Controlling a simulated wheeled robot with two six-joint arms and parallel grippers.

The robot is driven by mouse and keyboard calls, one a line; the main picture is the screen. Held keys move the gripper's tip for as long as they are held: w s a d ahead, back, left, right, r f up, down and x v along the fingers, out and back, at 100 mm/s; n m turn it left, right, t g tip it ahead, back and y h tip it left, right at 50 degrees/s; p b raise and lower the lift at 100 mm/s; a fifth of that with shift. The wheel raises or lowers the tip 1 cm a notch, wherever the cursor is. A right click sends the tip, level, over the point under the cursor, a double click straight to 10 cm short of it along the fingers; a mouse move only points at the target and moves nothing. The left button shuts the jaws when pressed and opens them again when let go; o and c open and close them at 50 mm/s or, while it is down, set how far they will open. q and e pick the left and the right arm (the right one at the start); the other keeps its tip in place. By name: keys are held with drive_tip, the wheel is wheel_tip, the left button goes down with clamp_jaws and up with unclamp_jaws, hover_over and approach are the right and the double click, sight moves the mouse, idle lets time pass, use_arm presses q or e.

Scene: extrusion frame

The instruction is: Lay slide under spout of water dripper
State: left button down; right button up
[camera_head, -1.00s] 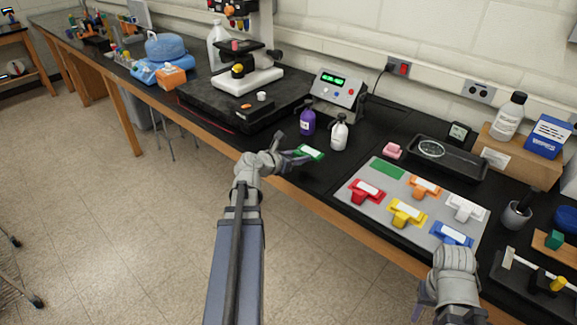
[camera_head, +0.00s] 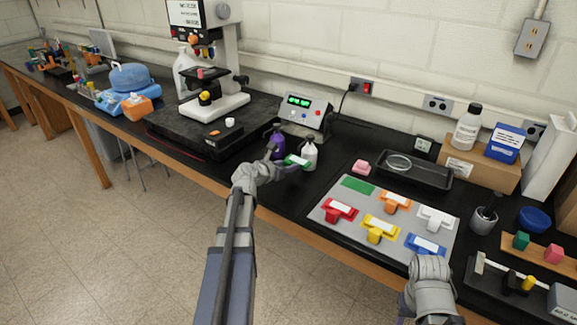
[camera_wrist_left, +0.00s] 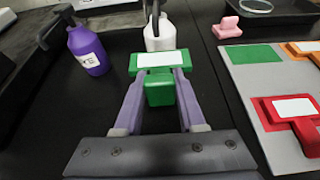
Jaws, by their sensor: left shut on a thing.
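The green slide (camera_head: 297,161) has a white label and a block-shaped grip. My left gripper (camera_head: 288,164) is shut on that grip; the hold also shows in the left wrist view, with the slide (camera_wrist_left: 158,62) between the fingertips. The white bottle with a dark top, seemingly the water dripper (camera_head: 309,155), stands directly beyond the slide. In the left wrist view the slide overlaps the lower part of the white bottle (camera_wrist_left: 160,34). The spout's exact position over the slide is unclear. My right gripper (camera_head: 410,306) is low at the right, its fingers mostly hidden.
A purple bottle (camera_head: 278,141) stands just left of the white one. A grey mat (camera_head: 330,220) with several coloured slides lies right, with an empty green patch (camera_head: 357,185). A meter box (camera_head: 303,113) and microscope stand behind. Bare black bench separates bottles and mat.

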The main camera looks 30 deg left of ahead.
sight(288, 185)
use_arm(q)
drive_tip(key=shift+f+b, duration=2.15)
drive_tip(key=shift+f, duration=0.35)
drive_tip(key=shift+f+b, duration=0.6)
drive_tip(key=shift+c, duration=2.1)
unclamp_jaws()
drive_tip(key=shift+s+r, duration=0.1)
drive_tip(key=p+v, duration=0.3)
drive_tip(key=v, duration=0.3)
drive_tip(key=shift+s+r, duration=0.2)
drive_tip(key=shift+r, duration=0.05)
drive_tip(key=shift+s+a, duration=0.1)
drive_tip(key=shift+s, duration=0.4)
